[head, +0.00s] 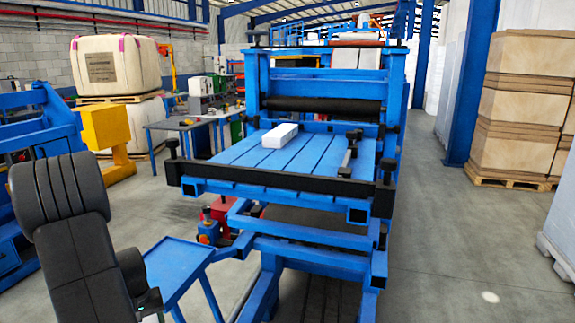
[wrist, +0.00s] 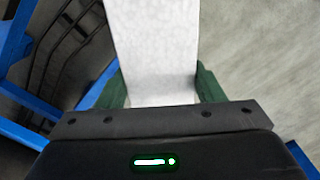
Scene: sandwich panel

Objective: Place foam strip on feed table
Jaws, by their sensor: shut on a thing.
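My gripper (wrist: 161,88) is shut on a white foam strip (wrist: 152,45) in the wrist view. Its green fingers press on the strip's two sides, and the strip runs out past the top of the picture. In the head view my arm is at the lower left, in front of and left of the blue feed table (head: 228,184); the held strip is mostly out of that picture. The feed table has a slatted top with a dark bar along its front edge. Another white foam piece (head: 280,135) lies flat on the slats, left of centre.
A dark roller (head: 322,106) spans the table's back. A dark guide fitting (head: 350,152) stands on its right side. A small blue tray stand (head: 176,268) is beside my arm. Stacked boxes (head: 522,100) stand at the right. The slats' middle and right are mostly bare.

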